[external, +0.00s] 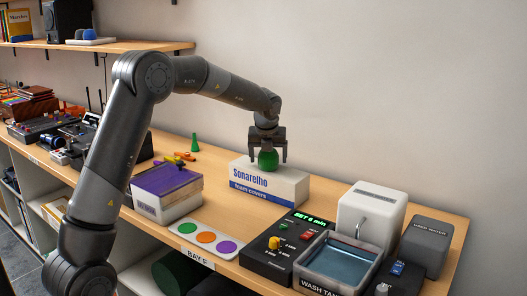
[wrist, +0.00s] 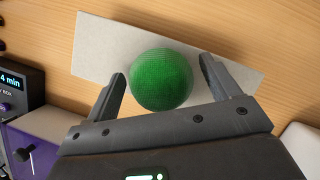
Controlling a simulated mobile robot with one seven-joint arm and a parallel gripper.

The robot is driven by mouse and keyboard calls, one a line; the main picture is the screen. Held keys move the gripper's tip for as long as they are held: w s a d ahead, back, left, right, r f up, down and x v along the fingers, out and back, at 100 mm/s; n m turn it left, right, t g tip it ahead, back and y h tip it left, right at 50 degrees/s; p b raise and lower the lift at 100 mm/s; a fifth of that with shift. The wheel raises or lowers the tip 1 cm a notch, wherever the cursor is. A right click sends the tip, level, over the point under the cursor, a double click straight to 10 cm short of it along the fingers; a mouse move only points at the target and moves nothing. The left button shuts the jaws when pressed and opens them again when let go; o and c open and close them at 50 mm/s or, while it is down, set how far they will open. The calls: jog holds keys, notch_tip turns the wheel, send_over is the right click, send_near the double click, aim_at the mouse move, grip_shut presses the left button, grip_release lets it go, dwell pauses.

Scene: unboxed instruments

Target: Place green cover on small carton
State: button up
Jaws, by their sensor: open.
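The green cover (external: 267,160) is a round textured ball of foam. It is on or just above the top of the small carton (external: 262,190), a white box with a blue band reading "Sonarelho foam covers". In the wrist view the green cover (wrist: 161,80) lies over the carton's pale top (wrist: 105,45). My gripper (external: 268,158) is open, its fingers on either side of the cover. In the wrist view a gap shows beside each finger of my gripper (wrist: 162,80). The cover's underside contact is hard to make out.
A purple-topped box (external: 167,185) stands left of the carton. A tray with green, orange and purple discs (external: 205,238) lies in front. A black control box (external: 287,250) and a wash tank (external: 338,262) stand at front right. A green cone-like piece (external: 194,143) stands behind.

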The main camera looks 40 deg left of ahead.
jog(key=v, duration=1.1)
jog(key=s+r+n, duration=0.4)
jog(key=s+n, duration=0.2)
jog(key=s, duration=0.3)
jog(key=s+f+n+t+h, duration=0.1)
jog(key=s+f+n, duration=0.2)
jog(key=s+n, duration=0.8)
jog(key=s+f+n+h, duration=0.1)
jog(key=s+f+n, duration=0.1)
jog(key=s+n, duration=1)
jog(key=s, duration=0.7)
jog(key=shift+s+a+f+n+t, duration=0.15)
jog(key=shift+a+f+n+t, duration=0.15)
jog(key=shift+f+t, duration=0.1)
jog(key=shift+r, duration=0.1)
